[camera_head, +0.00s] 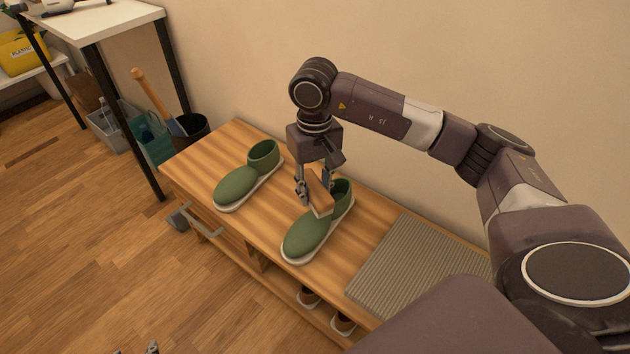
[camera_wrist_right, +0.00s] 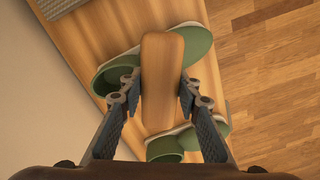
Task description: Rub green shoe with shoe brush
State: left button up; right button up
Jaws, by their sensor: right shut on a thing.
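My right gripper (camera_head: 313,190) is shut on the wooden shoe brush (camera_head: 321,196), with one finger on each side. In the right wrist view the brush (camera_wrist_right: 162,75) lies between the fingertips (camera_wrist_right: 158,92); its underside is hidden. The brush is at the opening of a green shoe (camera_head: 308,235), over its upper; I cannot tell whether they touch. That shoe (camera_wrist_right: 197,45) shows on both sides of the brush in the wrist view. A second green shoe (camera_head: 236,186) stands to the left on the bench. A small dark part, likely my left gripper (camera_head: 151,348), shows at the bottom edge.
The wooden bench (camera_head: 385,222) stands along the wall, with a grey ribbed mat (camera_head: 415,268) on its right part. Darker shoes (camera_head: 309,297) sit on the shelf below. A white table (camera_head: 85,20) and bins (camera_head: 190,132) stand at left. The floor in front is clear.

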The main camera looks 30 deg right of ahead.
jog(key=shift+r+p, duration=0.3)
jog(key=shift+r, duration=0.2)
pick_arm(q)
jog(key=s+a+f+g, duration=0.1)
jog(key=s+f+g, duration=0.2)
jog(key=s, duration=0.3)
jog(key=shift+s+a+f+y, duration=0.15)
jog(key=shift+a+y, duration=0.1)
jog(key=shift+y, duration=0.15)
pick_arm(e)
jog(key=shift+r, duration=0.35)
